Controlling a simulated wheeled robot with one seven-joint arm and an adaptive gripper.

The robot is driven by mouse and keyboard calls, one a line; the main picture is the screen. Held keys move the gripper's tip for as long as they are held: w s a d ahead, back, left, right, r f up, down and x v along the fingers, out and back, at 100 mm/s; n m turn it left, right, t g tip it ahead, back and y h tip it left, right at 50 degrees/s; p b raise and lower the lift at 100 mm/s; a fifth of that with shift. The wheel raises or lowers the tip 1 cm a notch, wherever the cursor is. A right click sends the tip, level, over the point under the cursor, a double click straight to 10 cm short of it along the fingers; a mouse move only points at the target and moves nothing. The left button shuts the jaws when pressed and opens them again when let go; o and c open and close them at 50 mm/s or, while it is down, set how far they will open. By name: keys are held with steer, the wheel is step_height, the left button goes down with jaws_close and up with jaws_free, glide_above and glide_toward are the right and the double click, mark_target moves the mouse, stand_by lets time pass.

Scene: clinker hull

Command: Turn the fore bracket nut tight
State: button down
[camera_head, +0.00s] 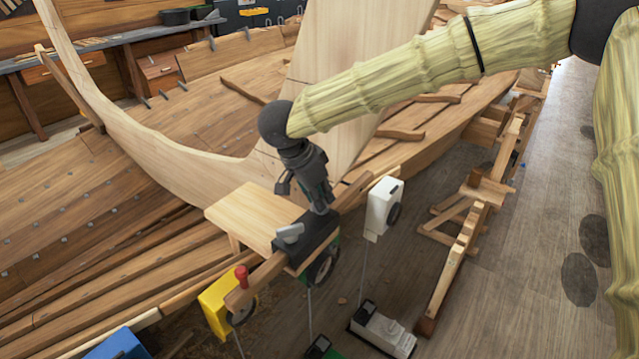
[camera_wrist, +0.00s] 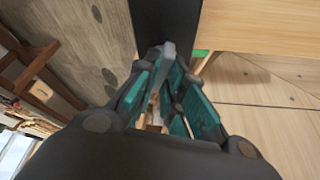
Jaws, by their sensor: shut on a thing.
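A black bracket (camera_head: 312,240) sits across a wooden rail beside the hull, and its dark face shows at the top of the wrist view (camera_wrist: 152,20). A grey winged nut (camera_head: 290,233) stands on its near left end, clear of my gripper. My gripper (camera_head: 320,206) points down at the bracket's other end. In the wrist view my gripper's (camera_wrist: 166,72) teal finger pads close around a small grey piece (camera_wrist: 168,50) against the bracket, which looks like the fore bracket nut. The fingers hide most of it, so how tight it sits cannot be told.
A pale wooden board (camera_head: 252,216) lies just left of the bracket. A red-topped peg (camera_head: 241,276) stands on the rail's near end. A yellow device (camera_head: 222,302) and a white device (camera_head: 384,207) hang along the rail.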

steer(key=shift+a+r+m+g+p, duration=0.15)
steer(key=shift+m+g+p, duration=0.35)
steer(key=shift+m+p, duration=0.7)
steer(key=shift+m, duration=0.3)
steer(key=shift+w, duration=0.1)
steer(key=c, duration=1.5)
jaws_free()
steer(key=v, duration=1.1)
steer(key=shift+a+r, duration=0.3)
steer(key=shift+a, duration=0.1)
